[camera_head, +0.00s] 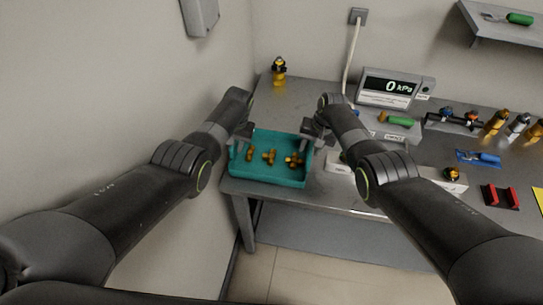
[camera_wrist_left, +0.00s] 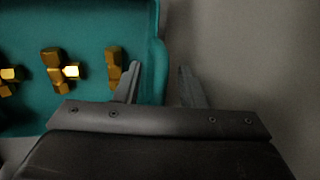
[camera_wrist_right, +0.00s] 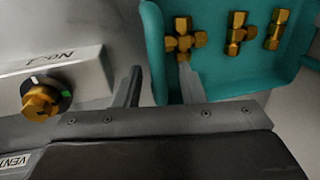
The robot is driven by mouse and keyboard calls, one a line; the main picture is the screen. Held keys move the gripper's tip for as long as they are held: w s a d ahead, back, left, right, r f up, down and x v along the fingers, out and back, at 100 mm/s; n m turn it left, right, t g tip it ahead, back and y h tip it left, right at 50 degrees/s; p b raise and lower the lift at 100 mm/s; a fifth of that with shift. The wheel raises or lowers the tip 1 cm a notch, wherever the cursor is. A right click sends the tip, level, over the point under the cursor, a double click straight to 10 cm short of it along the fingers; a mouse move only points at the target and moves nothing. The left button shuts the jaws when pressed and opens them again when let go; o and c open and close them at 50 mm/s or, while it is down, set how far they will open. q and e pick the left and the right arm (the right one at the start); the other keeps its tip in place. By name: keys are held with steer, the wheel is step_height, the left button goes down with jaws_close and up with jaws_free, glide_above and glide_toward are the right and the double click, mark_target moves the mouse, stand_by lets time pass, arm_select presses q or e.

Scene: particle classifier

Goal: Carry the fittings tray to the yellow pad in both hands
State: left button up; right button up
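The teal fittings tray (camera_head: 271,180) sits at the left end of the grey workbench, with brass fittings (camera_head: 268,156) lying in it. My left gripper (camera_head: 243,130) is at the tray's left side; in the left wrist view its fingers (camera_wrist_left: 158,85) stand apart on either side of the tray wall. My right gripper (camera_head: 314,137) is at the tray's right side; in the right wrist view its fingers (camera_wrist_right: 160,82) stand apart with the wall between them. Neither pair visibly pinches the wall. The yellow pad (camera_head: 538,197) shows only partly at the right edge of the head view.
A pressure display (camera_head: 392,90) stands at the back, with a valve block (camera_wrist_right: 50,85) close to the tray's right.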

arm_select(q)
steer(key=shift+f, duration=0.2)
arm_select(e)
steer(key=shift+f, duration=0.2)
arm_select(q)
steer(key=shift+c, duration=0.3)
arm_select(e)
steer(key=shift+c, duration=0.4)
arm_select(q)
jaws_close()
arm_select(e)
jaws_close()
